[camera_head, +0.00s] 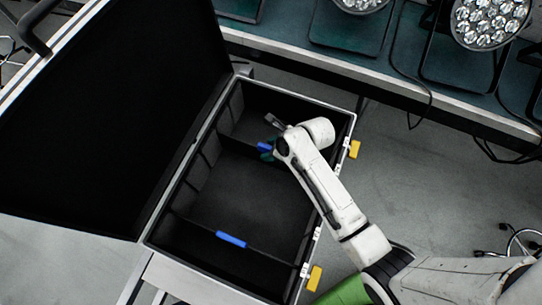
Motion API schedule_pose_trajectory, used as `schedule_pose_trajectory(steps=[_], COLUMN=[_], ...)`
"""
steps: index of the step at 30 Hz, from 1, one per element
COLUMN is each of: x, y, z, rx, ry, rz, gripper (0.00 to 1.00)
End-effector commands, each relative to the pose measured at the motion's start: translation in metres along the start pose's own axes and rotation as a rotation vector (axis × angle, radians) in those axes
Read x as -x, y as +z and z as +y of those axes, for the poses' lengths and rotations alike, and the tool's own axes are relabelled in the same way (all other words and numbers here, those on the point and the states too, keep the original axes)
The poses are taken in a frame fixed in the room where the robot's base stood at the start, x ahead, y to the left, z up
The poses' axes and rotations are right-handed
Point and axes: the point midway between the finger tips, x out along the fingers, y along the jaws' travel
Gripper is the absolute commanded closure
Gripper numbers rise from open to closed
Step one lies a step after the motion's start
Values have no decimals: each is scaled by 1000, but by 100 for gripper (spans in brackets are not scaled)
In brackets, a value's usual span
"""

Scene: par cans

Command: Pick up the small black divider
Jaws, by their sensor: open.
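An open black case (185,192) holds two black dividers that cross it. The far divider (234,143) has a blue strip on its top edge, partly hidden by my gripper. The near divider (200,229) has a longer blue strip in full view. Which of them the task calls small is not clear. My gripper (267,149) is over the far divider, close to its blue strip. It is open, and its fingers are mostly hidden by my wrist. I cannot tell whether they touch the divider.
The case's large black lid (120,105) stands open at the left. Yellow latches (354,149) stick out on the right side. A bench (385,68) with par cans (490,22) and hanging cables runs along the back. Grey floor (440,180) is open at right.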

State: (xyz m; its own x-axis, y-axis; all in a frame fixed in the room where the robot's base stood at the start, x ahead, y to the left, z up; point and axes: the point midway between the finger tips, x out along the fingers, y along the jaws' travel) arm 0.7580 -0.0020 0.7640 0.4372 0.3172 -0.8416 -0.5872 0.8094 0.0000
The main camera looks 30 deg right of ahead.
Motion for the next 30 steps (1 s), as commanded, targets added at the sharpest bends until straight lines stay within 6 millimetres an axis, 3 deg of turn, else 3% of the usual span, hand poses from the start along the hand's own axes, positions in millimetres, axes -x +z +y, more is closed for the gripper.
schedule_pose_trajectory(steps=[6, 21, 30], x=[-1, 0, 1], y=[0, 0, 1], z=[0, 0, 0], rx=[0, 0, 1], ry=[0, 0, -1], rz=[0, 0, -1], gripper=[51, 99, 100])
